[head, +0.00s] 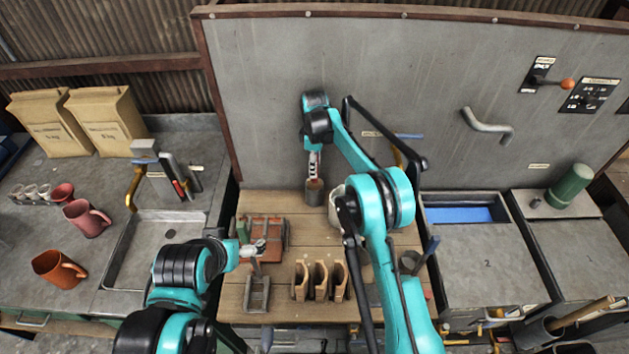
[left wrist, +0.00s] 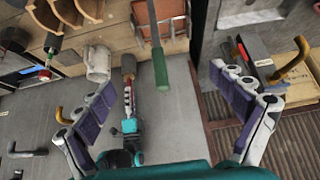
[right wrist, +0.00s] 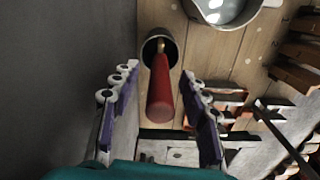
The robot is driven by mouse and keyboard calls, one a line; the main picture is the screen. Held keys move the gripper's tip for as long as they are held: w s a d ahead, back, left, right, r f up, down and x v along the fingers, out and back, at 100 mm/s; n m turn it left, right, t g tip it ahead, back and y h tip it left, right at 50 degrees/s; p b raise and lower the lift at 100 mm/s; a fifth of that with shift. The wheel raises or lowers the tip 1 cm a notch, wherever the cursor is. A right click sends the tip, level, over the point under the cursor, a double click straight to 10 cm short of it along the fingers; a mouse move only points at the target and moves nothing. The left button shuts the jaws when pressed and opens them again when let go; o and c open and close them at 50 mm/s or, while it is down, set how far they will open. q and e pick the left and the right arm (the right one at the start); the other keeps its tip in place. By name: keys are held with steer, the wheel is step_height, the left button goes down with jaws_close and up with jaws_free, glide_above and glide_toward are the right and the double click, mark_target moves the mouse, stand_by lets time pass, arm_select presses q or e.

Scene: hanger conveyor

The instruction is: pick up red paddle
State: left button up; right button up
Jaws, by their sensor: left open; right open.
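The red paddle (right wrist: 160,92) shows in the right wrist view as a red handle standing up from a dark round cup (right wrist: 151,43). My right gripper (right wrist: 159,78) is open, with one finger on each side of the red handle; I cannot tell whether they touch it. In the head view my right gripper (head: 315,165) is at the back of the wooden table above the cup (head: 314,192), and the paddle is mostly hidden there. My left gripper (head: 258,250) is open over the table's left part. A green handle (left wrist: 161,73) lies between its fingers in the left wrist view.
A pale pot (head: 334,206) stands just right of the cup. A grey upright panel (head: 290,90) rises close behind. Wooden holders (head: 320,281) and a reddish tray (head: 265,230) stand on the table (head: 295,235). A sink (head: 160,240) is at left.

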steer(key=shift+f, duration=0.65)
jaws_close()
steer(key=shift+r, duration=0.2)
